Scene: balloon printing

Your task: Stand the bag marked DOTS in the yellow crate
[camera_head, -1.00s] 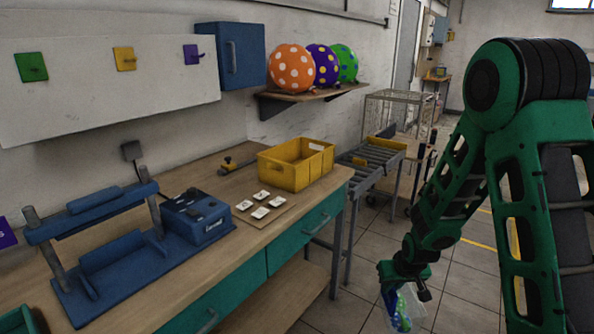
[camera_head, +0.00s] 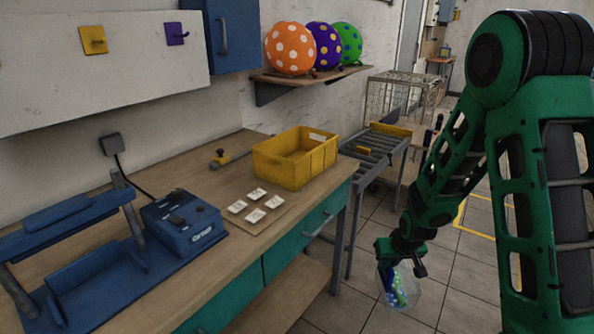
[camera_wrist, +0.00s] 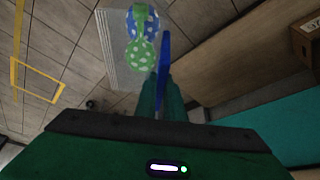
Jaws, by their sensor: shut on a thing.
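My gripper (camera_head: 392,256) hangs low over the floor at the right in the head view, shut on a clear bag (camera_head: 411,287). The bag holds green and blue dotted contents. It also shows in the wrist view (camera_wrist: 108,45), with green and blue dotted shapes inside and the dark fingers (camera_wrist: 160,95) at its edge. No DOTS mark can be read on it. The yellow crate (camera_head: 290,175) stands on the workbench near its far right end, up and to the left of my gripper. The part of its inside that shows looks empty.
The wooden workbench (camera_head: 235,215) with teal drawers lies between. Small white cards (camera_head: 257,194) lie in front of the crate. A blue press (camera_head: 75,255) and a blue box (camera_head: 185,225) stand to the left. A roller conveyor (camera_head: 375,145) is beyond the bench. Open floor surrounds my gripper.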

